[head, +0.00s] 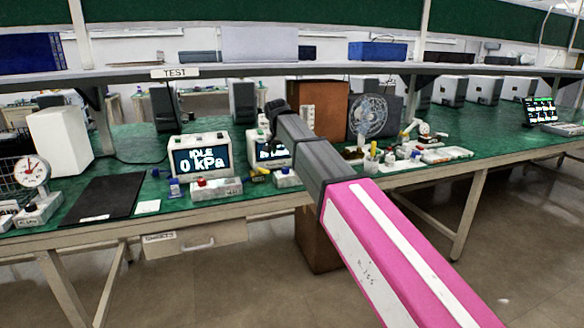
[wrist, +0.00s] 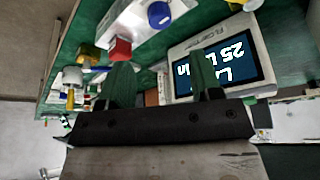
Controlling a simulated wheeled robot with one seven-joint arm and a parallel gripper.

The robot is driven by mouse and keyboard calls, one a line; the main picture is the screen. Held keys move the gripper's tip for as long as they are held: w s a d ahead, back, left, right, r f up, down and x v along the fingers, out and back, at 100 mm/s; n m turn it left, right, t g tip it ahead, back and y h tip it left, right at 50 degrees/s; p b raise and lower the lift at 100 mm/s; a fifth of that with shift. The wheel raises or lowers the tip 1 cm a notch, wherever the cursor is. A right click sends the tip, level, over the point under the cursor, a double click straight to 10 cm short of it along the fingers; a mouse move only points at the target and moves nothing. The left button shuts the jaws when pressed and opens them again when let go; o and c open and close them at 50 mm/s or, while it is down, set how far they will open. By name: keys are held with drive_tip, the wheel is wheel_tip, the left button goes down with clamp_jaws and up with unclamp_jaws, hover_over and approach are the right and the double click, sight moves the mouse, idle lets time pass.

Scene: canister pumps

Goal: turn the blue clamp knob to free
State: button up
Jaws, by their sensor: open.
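A blue knob (wrist: 159,14) sits on a pale box (wrist: 145,35) near the top edge of the wrist view, beside a red knob (wrist: 120,48). In the head view, a small pale box with a blue top (head: 285,170) stands in front of the right display; I cannot tell for certain that this is the same knob. Another blue part (head: 174,187) is at the left display. My gripper (wrist: 161,80) is open and empty, its two fingers apart from the blue knob. In the head view my dark wrist (head: 275,110) is above the right display, and the fingertips are unclear.
The left display (head: 200,159) reads IDLE 0 kPa. The right display (wrist: 222,62) appears upside down in the wrist view and is partly hidden by my arm in the head view. A yellow part (wrist: 90,52) is near the red knob. A shelf (head: 330,69) spans above the bench.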

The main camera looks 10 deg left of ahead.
sight(286, 168)
drive_tip(key=x, duration=0.9)
drive_tip(key=shift+f, duration=0.4)
drive_tip(key=c, duration=0.9)
